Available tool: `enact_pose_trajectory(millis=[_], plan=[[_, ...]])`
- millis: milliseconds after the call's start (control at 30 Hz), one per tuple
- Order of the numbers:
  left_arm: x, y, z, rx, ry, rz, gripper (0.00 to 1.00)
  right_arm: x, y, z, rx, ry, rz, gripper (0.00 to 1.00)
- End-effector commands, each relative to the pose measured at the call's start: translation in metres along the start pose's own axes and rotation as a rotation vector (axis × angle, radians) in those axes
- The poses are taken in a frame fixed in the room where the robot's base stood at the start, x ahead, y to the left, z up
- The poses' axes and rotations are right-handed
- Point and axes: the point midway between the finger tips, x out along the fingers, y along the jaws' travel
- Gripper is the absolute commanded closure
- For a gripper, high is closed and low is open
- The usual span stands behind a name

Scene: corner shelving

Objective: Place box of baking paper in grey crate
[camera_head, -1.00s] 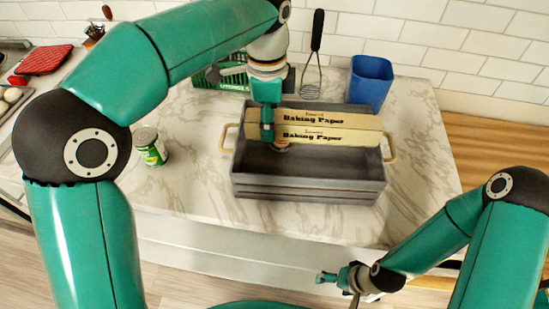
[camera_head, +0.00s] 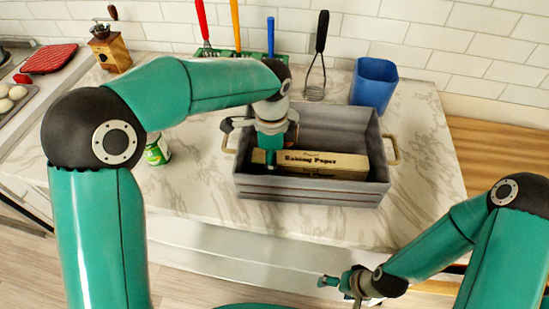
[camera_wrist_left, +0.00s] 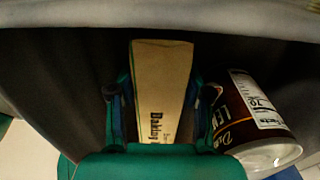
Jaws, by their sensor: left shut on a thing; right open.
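The long tan box of baking paper (camera_head: 328,164) is low inside the grey crate (camera_head: 308,189), along its front wall. My left gripper (camera_head: 269,160) is over the crate's left part, shut on the box's left end. The left wrist view shows the box (camera_wrist_left: 162,80) between both fingers. Whether the box touches the crate floor is hidden. My right gripper (camera_head: 343,284) is open and empty, in front of the counter and away from the crate.
A brown can (camera_wrist_left: 253,112) is close beside the left gripper in the wrist view. A green can (camera_head: 158,151) stands left of the crate. Counter right of the crate is clear.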

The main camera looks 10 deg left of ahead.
Motion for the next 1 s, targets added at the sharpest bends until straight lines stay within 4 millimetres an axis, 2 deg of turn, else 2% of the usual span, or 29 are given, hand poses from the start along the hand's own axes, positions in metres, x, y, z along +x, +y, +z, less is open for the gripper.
enact_pose_trajectory(millis=[33, 67, 200, 533, 667, 767, 1000], plan=[[0.0, 0.0, 0.0, 0.001, 0.0, 0.001, 0.96, 0.0, 0.0, 0.0, 0.0, 0.0, 0.0, 0.21], [0.001, 0.0, 0.0, 0.001, -0.001, 0.002, 0.47, 0.0, 0.0, 0.0, 0.0, 0.0, 0.0, 0.21], [0.0, 0.0, 0.0, 0.001, -0.001, 0.002, 0.25, 0.0, 0.0, 0.0, 0.0, 0.0, 0.0, 0.21], [-0.001, 0.0, 0.0, 0.001, -0.001, 0.001, 0.25, 0.0, 0.0, 0.0, 0.0, 0.0, 0.0, 0.21], [-0.01, 0.0, -0.001, 0.001, 0.0, -0.001, 0.25, 0.0, 0.0, 0.0, 0.0, 0.0, 0.0, 0.21], [-0.024, 0.0, -0.001, 0.001, 0.001, -0.003, 0.25, 0.0, 0.0, 0.0, 0.0, 0.0, 0.0, 0.21], [-0.073, -0.001, -0.002, 0.002, 0.002, -0.004, 0.25, -0.002, -0.001, 0.0, 0.0, 0.0, 0.0, 0.21]])
